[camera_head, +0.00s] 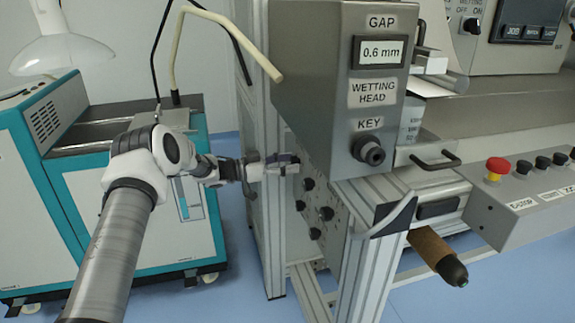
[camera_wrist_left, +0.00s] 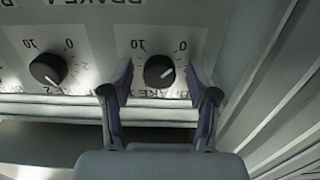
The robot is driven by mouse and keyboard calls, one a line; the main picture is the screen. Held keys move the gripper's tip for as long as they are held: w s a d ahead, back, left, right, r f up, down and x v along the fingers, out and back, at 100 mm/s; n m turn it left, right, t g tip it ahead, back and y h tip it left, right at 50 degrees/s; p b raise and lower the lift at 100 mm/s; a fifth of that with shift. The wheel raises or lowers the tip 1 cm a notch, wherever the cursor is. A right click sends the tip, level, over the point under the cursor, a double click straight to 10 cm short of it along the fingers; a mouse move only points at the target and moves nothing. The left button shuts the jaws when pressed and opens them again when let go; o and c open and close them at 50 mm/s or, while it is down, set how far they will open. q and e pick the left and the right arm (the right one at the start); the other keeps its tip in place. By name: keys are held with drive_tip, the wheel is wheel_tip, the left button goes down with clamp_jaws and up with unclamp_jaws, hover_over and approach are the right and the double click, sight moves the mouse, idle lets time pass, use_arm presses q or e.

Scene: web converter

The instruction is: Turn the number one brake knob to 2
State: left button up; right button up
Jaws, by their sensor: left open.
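A black brake knob (camera_wrist_left: 159,71) sits on a white scale plate with 10 at its left and 0 at its right in the left wrist view. Its pale pointer mark seems to lie toward the knob's right side. The label below it is partly hidden, so its number cannot be read. My left gripper (camera_wrist_left: 162,88) is open, with one finger on each side of this knob; contact cannot be told. In the head view the left gripper (camera_head: 284,164) is at the knob panel on the machine's side. My right gripper is not in view.
A second knob (camera_wrist_left: 48,69), labelled BRAKE 2, is to the left. Several dark knobs, one being this lower knob (camera_head: 315,233), show on the side panel. The grey wetting head box (camera_head: 310,80) overhangs close to the gripper. A teal cabinet (camera_head: 50,210) stands at left.

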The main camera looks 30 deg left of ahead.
use_arm(q)
clamp_jaws()
drive_tip(key=shift+r+m, duration=0.1)
drive_tip(key=shift+m, duration=0.2)
drive_tip(key=shift+m+p, duration=0.55)
drive_tip(key=shift+m, duration=0.25)
drive_tip(key=shift+m+p, duration=0.45)
drive_tip(key=shift+m, duration=0.75)
drive_tip(key=m, duration=0.2)
drive_tip(key=shift+m+p, duration=0.3)
drive_tip(key=shift+m, duration=1.7)
